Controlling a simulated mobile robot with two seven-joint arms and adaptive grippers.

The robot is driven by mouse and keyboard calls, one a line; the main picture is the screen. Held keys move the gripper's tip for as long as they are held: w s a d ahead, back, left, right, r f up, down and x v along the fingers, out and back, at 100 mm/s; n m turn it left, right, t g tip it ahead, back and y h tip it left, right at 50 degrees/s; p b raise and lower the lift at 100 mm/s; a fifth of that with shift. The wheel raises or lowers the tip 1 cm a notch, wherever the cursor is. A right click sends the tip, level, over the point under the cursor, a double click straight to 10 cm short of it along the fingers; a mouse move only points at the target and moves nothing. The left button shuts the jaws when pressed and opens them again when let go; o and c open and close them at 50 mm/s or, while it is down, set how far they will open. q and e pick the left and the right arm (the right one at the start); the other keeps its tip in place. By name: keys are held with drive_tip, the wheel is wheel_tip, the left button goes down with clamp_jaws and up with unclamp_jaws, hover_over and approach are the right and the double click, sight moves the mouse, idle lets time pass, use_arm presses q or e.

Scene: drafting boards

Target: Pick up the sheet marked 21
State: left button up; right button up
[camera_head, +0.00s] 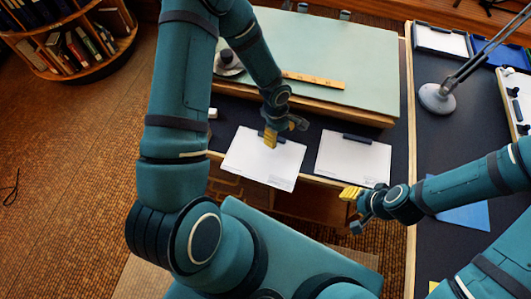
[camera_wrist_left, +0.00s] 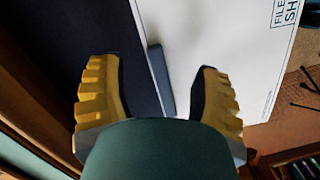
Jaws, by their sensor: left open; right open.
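Two white sheets lie on the dark desk in the head view, a left sheet (camera_head: 255,165) and a right sheet (camera_head: 350,160). Each has a dark bar at its far edge; the right sheet's bar (camera_head: 357,138) shows clearly. I cannot read a 21 on either. My left gripper (camera_head: 270,140) is open above the far edge of the left sheet. In the left wrist view its spread yellow fingers (camera_wrist_left: 160,75) straddle a dark bar (camera_wrist_left: 160,80) beside a white sheet (camera_wrist_left: 215,35) with partly cut-off print. My right gripper (camera_head: 348,194) is open, near the right sheet's front edge.
A raised pale green board (camera_head: 335,60) with a yellow ruler (camera_head: 314,80) stands behind the sheets. A lamp (camera_head: 437,97) and trays (camera_head: 440,41) stand on the right desk. A blue sheet (camera_head: 465,216) lies there, near my right arm. A bookshelf (camera_head: 75,40) is far left.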

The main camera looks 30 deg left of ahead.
use_arm(q)
drive_tip(key=shift+d+f, duration=0.2)
drive_tip(key=shift+f, duration=1)
clamp_jaws()
